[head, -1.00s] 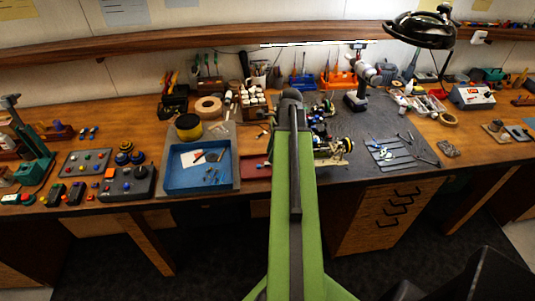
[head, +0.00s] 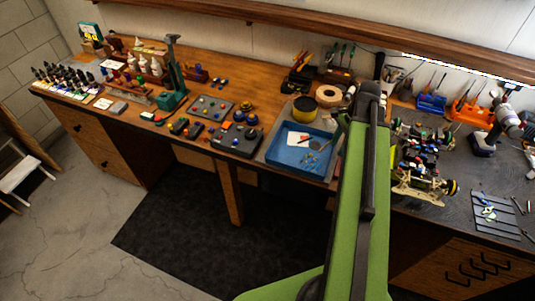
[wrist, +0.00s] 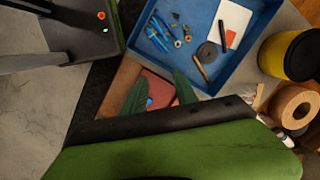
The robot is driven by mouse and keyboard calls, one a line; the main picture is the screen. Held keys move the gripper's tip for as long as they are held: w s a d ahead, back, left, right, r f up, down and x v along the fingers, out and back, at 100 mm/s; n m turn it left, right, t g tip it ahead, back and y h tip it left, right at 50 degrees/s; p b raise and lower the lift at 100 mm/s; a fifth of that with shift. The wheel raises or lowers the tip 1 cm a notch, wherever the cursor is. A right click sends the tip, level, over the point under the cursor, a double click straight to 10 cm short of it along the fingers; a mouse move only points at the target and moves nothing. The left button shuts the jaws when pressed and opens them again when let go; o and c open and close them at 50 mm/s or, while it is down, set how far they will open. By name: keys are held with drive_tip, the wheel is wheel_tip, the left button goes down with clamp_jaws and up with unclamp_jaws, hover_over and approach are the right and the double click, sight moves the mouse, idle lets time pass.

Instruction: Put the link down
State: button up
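My gripper's two dark green fingers (wrist: 159,92) show in the wrist view, apart from each other. A reddish flat surface (wrist: 158,85) and a small blue bit (wrist: 150,102) show between them; I cannot tell whether the blue bit is on that surface or at the finger. I cannot make out a link for certain. In the head view my green arm hides the gripper. The blue tray (head: 275,153) lies on the bench left of my arm. In the wrist view this tray (wrist: 208,84) is beyond the fingers and holds small blue parts, screws, a black ring and a white card.
A yellow-black round container (head: 304,108) and a tape roll (head: 328,95) stand behind the tray. A control box (head: 236,140) is left of it. A partly built car (head: 425,185) is right of my arm. The floor before the bench is clear.

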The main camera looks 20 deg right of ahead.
drive_tip(key=w+a+n+h, duration=0.1)
drive_tip(key=w+a+n, duration=0.1)
drive_tip(key=a+n, duration=0.6)
drive_tip(key=w+a+n, duration=0.1)
drive_tip(key=a+n, duration=0.8)
drive_tip(key=a, duration=1.2)
drive_tip(key=shift+w+a+f+g+h, duration=0.15)
drive_tip(key=shift+w+g+h, duration=0.25)
wheel_tip(320, 180, down, 7)
drive_tip(key=b, duration=0.7)
drive_tip(key=shift+f, duration=0.2)
drive_tip(key=shift+s, duration=0.1)
